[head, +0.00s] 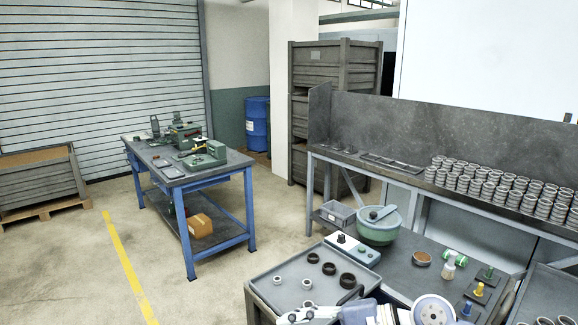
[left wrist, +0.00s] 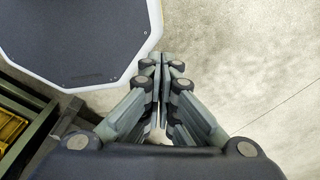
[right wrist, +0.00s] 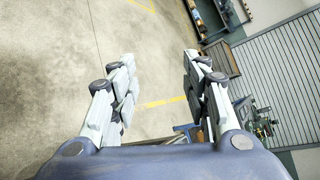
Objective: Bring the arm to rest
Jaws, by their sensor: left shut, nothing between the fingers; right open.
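My left gripper (left wrist: 162,62) is shut and empty in the left wrist view, its fingers together over bare floor. It does not show in the head view. My right gripper (right wrist: 158,62) is open in the right wrist view, with nothing between its fingers and floor beyond them. Part of it shows at the bottom edge of the head view, in front of a grey tray (head: 262,283) holding several dark and light rings (head: 329,268). The picture's edge cuts off the rest of the right arm.
A workbench (head: 405,277) with a green bowl (head: 379,229), a control box (head: 353,250) and small parts stands at the right. A blue-legged table (head: 247,210) with green machines stands farther back. Open floor (head: 75,260) lies at the left.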

